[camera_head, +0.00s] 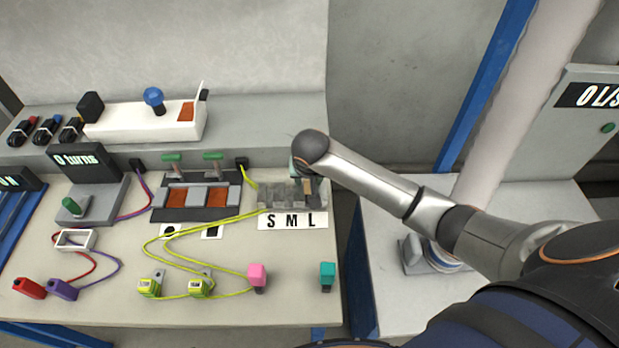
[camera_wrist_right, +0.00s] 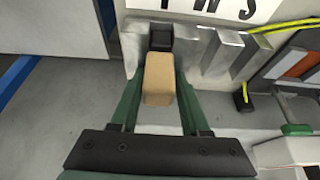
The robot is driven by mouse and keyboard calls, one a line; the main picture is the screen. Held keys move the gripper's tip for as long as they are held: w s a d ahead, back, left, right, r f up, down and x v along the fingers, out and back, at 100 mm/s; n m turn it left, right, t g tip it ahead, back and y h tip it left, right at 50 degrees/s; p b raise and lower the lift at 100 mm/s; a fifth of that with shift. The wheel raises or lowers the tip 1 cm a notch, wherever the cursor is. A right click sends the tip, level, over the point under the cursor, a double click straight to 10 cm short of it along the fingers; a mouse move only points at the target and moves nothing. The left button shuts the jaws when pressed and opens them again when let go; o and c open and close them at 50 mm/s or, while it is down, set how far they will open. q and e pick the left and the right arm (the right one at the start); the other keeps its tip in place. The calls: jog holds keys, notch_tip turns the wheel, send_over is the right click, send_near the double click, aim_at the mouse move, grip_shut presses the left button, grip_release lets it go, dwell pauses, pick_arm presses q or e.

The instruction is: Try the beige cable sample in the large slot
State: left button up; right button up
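The beige cable sample (camera_wrist_right: 158,80) is a small block between the two green fingers of my right gripper (camera_wrist_right: 158,85), which is shut on it. In the head view, a beige patch of it (camera_head: 308,187) shows below my right gripper (camera_head: 299,168). The grey slotted block (camera_head: 275,198) stands above the label S, M, L (camera_head: 293,221). In the wrist view, the sample lines up with the dark wide slot (camera_wrist_right: 160,37) at the L end. I cannot tell how far it is inside. My left gripper is not in view.
Yellow cables (camera_head: 205,228) run across the table beside the slotted block. Pink (camera_head: 257,274) and teal (camera_head: 327,273) plugs stand at the front. A double-lever fixture (camera_head: 197,195) stands to the left. The table's right edge is close to the block.

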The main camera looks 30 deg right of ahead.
jog(key=shift+o, duration=1.4)
jog(key=shift+s+d+f, duration=0.15)
jog(key=shift+d+f, duration=0.05)
jog(key=v, duration=1.3)
jog(key=shift+w+p, duration=0.2)
jog(key=shift+p, duration=0.25)
jog(key=shift+a, duration=0.15)
